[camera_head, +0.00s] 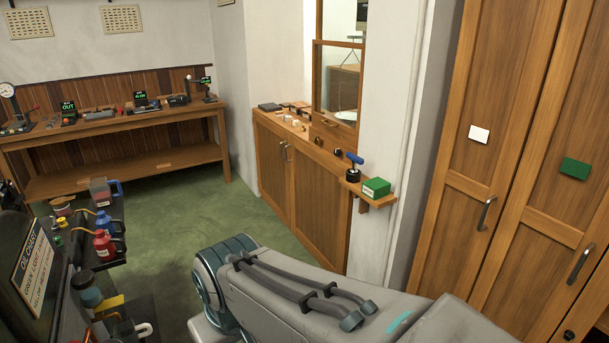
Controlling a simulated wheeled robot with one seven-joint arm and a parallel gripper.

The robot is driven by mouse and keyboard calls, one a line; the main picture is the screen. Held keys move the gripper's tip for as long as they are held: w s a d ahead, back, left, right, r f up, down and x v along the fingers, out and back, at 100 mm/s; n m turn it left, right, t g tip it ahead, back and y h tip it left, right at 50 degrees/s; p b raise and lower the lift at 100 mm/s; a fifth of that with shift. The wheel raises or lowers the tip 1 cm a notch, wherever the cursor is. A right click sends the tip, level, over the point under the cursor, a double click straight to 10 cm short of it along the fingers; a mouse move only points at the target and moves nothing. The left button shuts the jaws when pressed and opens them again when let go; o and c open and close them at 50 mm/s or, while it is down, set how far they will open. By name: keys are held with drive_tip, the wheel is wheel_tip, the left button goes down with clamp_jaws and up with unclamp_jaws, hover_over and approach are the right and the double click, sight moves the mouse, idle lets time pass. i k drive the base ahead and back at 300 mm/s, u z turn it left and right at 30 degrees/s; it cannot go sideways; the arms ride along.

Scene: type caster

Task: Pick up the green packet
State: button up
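A small green box-shaped packet (376,187) with a pale label on its front sits on a small wooden wall shelf (381,202), right of the window counter. A blue-handled stamp on a black base (353,167) stands just left of it. A flat green rectangle (575,168) is also on the right cupboard door. My grey arm crosses the bottom of the view, in front of and below the shelf. My gripper is not in view.
A wooden counter (305,133) with small items runs below the window. Tall wooden cupboards (519,163) stand at right. A workbench (120,127) with devices is at back left. Bottles, including a red one (104,246), stand at near left. Green floor (187,213) lies open between.

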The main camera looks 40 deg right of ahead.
sight(376, 188)
drive_tip(key=z, duration=0.1)
drive_tip(key=i, duration=1.55)
drive_tip(key=z, duration=1.15)
drive_tip(key=i, duration=0.85)
drive_tip(key=z, duration=1.15)
drive_tip(key=i, duration=0.45)
drive_tip(key=z, duration=0.35)
